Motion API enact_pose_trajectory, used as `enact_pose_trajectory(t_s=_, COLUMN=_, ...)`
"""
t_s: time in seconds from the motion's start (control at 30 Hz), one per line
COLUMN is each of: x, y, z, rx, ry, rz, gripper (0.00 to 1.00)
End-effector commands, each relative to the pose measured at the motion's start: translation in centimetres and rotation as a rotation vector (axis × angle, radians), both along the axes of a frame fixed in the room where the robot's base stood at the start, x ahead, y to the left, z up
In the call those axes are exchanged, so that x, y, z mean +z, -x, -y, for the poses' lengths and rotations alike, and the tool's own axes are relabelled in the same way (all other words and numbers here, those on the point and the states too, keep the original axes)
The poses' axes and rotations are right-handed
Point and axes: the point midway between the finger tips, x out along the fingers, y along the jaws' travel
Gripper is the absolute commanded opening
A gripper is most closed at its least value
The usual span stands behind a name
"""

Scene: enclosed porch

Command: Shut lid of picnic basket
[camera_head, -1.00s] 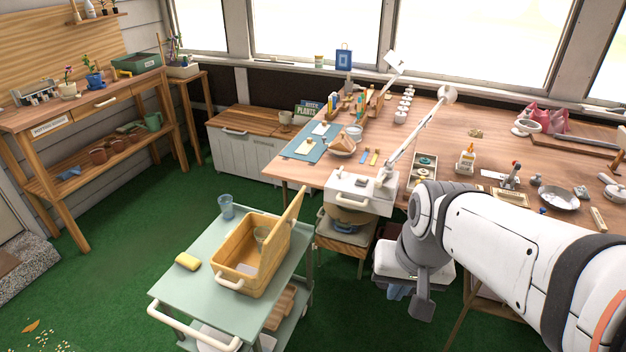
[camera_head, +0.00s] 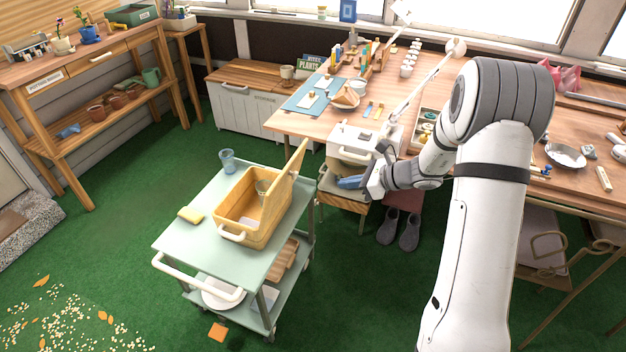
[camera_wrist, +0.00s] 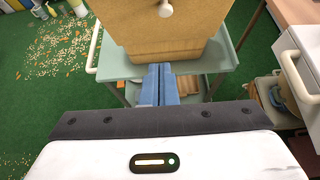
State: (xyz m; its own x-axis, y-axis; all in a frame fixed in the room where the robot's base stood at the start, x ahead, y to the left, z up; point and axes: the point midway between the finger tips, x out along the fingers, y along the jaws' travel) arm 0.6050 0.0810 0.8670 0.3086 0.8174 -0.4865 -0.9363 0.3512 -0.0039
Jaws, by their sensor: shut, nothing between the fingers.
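The picnic basket (camera_head: 262,232) is a tan open box on the green cart, with a white handle on its near side. Its lid (camera_head: 287,188) stands up, hinged on the right side, so the basket is open. In the wrist view the shut fingers (camera_wrist: 160,84) point toward the outer face of the lid (camera_wrist: 165,22), which has a pale round knob.
The cart (camera_head: 185,240) also holds a blue glass (camera_head: 227,160) and a yellow sponge (camera_head: 191,215). A white drawer unit (camera_head: 352,143) and the wooden workbench (camera_head: 300,122) lie close behind my gripper.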

Motion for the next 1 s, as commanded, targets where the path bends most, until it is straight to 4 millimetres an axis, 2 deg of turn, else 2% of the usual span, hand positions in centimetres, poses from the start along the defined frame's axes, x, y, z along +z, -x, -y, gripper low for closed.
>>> enact_pose_trajectory(t_s=0.13, x=-0.8, y=-0.7, z=-0.5, rx=-0.024, ry=-0.019, rz=-0.015, gripper=0.0)
enact_pose_trajectory(t_s=0.23, x=-1.4, y=-1.1, z=-1.6, rx=-0.022, ry=-0.017, rz=-0.014, gripper=0.0)
enact_pose_trajectory(t_s=0.63, x=-5.4, y=-3.7, z=-8.5, rx=-0.019, ry=-0.016, rz=-0.016, gripper=0.0)
enact_pose_trajectory(t_s=0.8, x=-4.3, y=-4.6, z=-10.6, rx=-0.019, ry=-0.015, rz=-0.012, gripper=0.0)
enact_pose_trajectory(t_s=1.0, x=-4.0, y=-5.1, z=-11.6, rx=-0.022, ry=-0.015, rz=-0.012, gripper=0.0)
